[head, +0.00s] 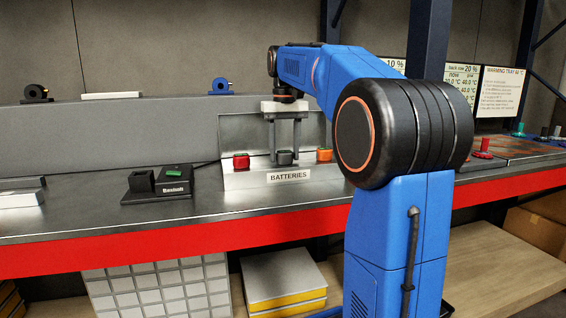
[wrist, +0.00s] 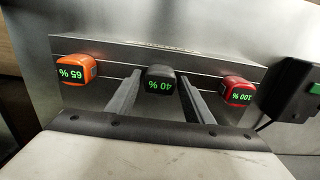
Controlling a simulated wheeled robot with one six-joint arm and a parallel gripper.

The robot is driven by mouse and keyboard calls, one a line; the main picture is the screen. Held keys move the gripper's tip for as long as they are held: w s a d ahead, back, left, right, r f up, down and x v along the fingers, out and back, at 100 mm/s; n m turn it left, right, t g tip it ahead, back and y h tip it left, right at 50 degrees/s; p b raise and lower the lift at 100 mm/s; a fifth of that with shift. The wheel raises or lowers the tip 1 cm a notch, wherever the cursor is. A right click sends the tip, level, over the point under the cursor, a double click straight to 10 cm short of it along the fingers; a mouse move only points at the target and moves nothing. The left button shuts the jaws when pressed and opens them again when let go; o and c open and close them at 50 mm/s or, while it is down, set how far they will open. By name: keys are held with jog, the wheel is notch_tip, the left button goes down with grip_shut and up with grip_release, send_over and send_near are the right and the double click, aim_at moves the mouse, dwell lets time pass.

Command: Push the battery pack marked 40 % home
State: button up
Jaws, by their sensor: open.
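The black battery pack marked 40 % (wrist: 160,82) sits on the batteries rack, between an orange and a red pack. It also shows in the head view (head: 285,157). My gripper (head: 285,160) is over it, pointing down. In the wrist view my two open fingers (wrist: 163,100) stand on either side of the pack, with gaps between. I cannot tell how deep the fingers reach around it. The rack (head: 240,179) carries a BATTERIES label.
The red pack marked 100 % (wrist: 238,92) and the orange pack marked 65 % (wrist: 76,69) flank the fingers closely. A grey back panel (head: 235,135) rises behind the rack. The bench top (head: 75,215) is clear between the charger and the items at the far left.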

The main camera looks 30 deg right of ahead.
jog(key=c, duration=0.8)
jog(key=shift+r, duration=3.55)
